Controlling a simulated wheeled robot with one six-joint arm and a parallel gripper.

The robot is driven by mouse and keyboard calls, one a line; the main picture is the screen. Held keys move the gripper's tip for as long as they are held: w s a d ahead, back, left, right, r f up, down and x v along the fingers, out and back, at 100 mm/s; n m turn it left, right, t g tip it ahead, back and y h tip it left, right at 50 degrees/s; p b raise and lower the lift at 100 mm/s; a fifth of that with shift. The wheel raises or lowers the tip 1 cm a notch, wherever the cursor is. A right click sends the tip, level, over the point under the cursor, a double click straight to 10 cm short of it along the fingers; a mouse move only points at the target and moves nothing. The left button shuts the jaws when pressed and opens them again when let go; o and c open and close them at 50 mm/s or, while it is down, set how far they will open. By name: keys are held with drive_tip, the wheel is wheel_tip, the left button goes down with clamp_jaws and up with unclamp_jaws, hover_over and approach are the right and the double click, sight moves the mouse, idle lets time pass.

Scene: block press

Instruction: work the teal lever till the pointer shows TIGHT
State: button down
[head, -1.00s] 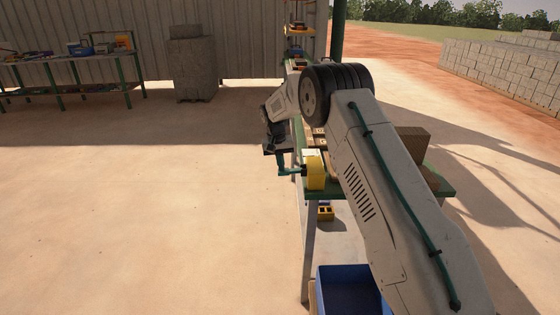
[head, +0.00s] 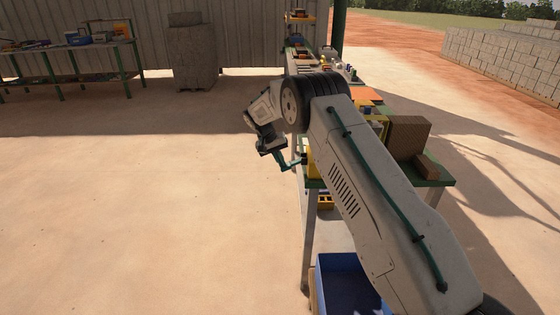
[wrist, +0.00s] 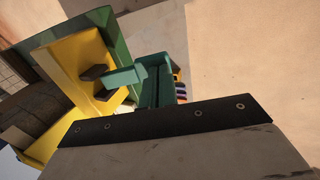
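The teal lever (head: 290,165) juts to the left from a yellow housing (head: 312,170) at the near left edge of the green bench, with its grip tilted up into my gripper (head: 272,149). In the wrist view the teal lever (wrist: 126,77) shows beside the yellow housing (wrist: 78,72), its grip running down behind the dark edge of my gripper. My gripper appears shut on the grip; its fingertips are hidden in the wrist view. I cannot make out the pointer or the TIGHT mark.
A brown block (head: 408,136) and a smaller brick (head: 427,166) sit on the bench, right of my arm. A blue bin (head: 345,265) stands on the ground below. The ground to the left is open. A block stack (head: 190,57) stands by the wall.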

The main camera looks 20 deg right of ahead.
drive_tip(key=shift+s+f, duration=0.15)
drive_tip(key=shift+f, duration=0.1)
drive_tip(key=v, duration=1.4)
drive_tip(key=shift+w+a, duration=0.35)
drive_tip(key=shift+a, duration=0.15)
idle(0.4)
